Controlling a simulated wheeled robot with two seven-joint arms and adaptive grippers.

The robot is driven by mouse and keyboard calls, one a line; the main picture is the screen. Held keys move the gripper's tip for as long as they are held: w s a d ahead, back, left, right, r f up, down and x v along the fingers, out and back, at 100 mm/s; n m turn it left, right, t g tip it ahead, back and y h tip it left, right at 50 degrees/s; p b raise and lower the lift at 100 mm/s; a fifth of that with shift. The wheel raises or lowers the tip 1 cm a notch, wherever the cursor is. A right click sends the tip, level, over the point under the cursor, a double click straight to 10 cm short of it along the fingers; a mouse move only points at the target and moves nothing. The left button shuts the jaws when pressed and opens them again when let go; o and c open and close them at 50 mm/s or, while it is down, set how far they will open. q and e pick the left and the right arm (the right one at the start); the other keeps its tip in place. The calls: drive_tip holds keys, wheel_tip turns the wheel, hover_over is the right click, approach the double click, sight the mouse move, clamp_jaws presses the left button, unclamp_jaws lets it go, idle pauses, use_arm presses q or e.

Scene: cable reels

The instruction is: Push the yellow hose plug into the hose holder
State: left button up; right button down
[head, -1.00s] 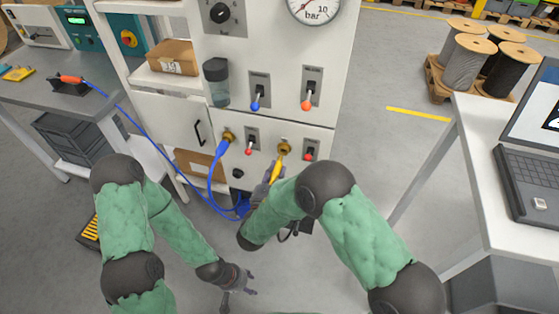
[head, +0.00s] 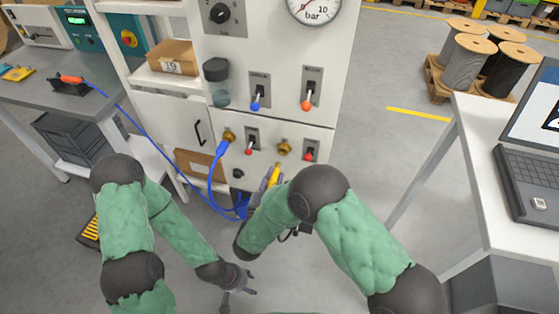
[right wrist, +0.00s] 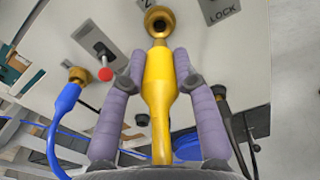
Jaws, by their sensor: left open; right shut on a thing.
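The yellow hose plug (right wrist: 160,85) is in my right gripper (right wrist: 159,72), whose two purple-grey fingers are shut on its sides. In the head view the plug (head: 274,174) is partly hidden by my right gripper (head: 268,184), below a brass socket (head: 284,148) on the white panel. The plug stands apart from this socket there; in the right wrist view its tip points at the socket (right wrist: 158,18). I cannot tell which part is the hose holder; a small black round fitting (head: 238,173) sits low on the panel. My left gripper (head: 240,292) is open and empty, low over the floor.
A blue hose plug (head: 222,150) sits at a second brass socket (head: 229,136) left of the first, its blue hose hanging below. Red-tipped levers (head: 250,143) (head: 310,149) flank the first socket. A table with a laptop (head: 527,165) stands at right.

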use_arm(q)
drive_tip(key=shift+r, duration=0.1)
use_arm(e)
drive_tip(key=shift+v, duration=2)
